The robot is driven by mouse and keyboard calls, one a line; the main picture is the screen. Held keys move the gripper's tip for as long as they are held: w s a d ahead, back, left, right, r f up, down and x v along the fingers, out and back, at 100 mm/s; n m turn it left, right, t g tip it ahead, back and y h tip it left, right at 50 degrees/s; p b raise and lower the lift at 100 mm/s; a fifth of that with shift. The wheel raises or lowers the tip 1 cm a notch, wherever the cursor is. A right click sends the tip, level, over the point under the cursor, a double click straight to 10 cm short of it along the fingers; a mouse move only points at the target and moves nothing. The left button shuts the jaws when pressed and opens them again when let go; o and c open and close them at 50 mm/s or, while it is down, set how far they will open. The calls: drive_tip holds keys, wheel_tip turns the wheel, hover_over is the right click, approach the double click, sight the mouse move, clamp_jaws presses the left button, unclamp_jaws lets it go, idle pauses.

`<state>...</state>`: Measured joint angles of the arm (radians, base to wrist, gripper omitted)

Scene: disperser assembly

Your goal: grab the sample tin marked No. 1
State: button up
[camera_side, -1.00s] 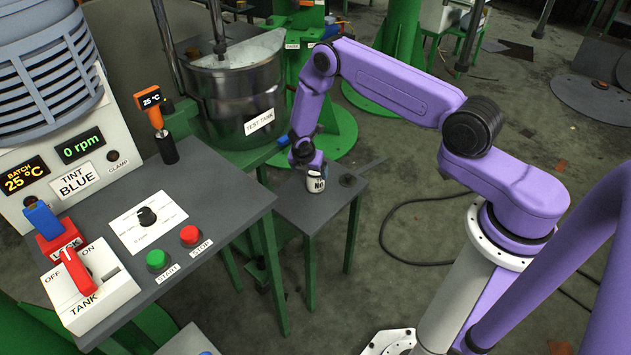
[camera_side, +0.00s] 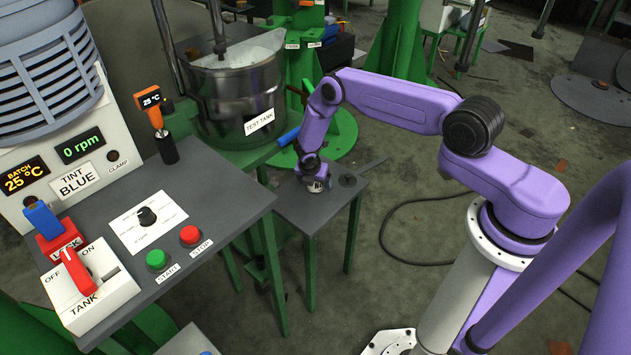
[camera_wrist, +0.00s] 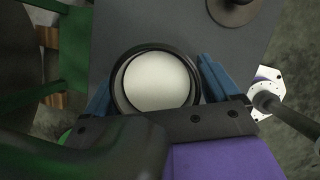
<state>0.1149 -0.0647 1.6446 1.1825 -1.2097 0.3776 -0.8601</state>
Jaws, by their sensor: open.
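The sample tin (camera_wrist: 157,82) shows from above in the wrist view as a pale round top inside a dark ring. It stands on the small grey side table (camera_side: 293,208). My gripper (camera_wrist: 157,88) is open, with one blue finger on each side of the tin. A narrow gap shows on the right; I cannot tell whether the left finger touches. In the side view my gripper (camera_side: 316,184) is low over the side table and hides most of the tin. The tin's number cannot be read now.
A dark round piece (camera_wrist: 234,8) lies on the side table near the tin; it also shows in the side view (camera_side: 348,180). The steel test tank (camera_side: 235,95) stands behind. The control bench (camera_side: 205,195) is to the left.

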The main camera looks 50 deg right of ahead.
drive_tip(key=c, duration=1.4)
drive_tip(key=shift+r, duration=0.2)
drive_tip(key=shift+r, duration=0.1)
drive_tip(key=shift+s, duration=8.8)
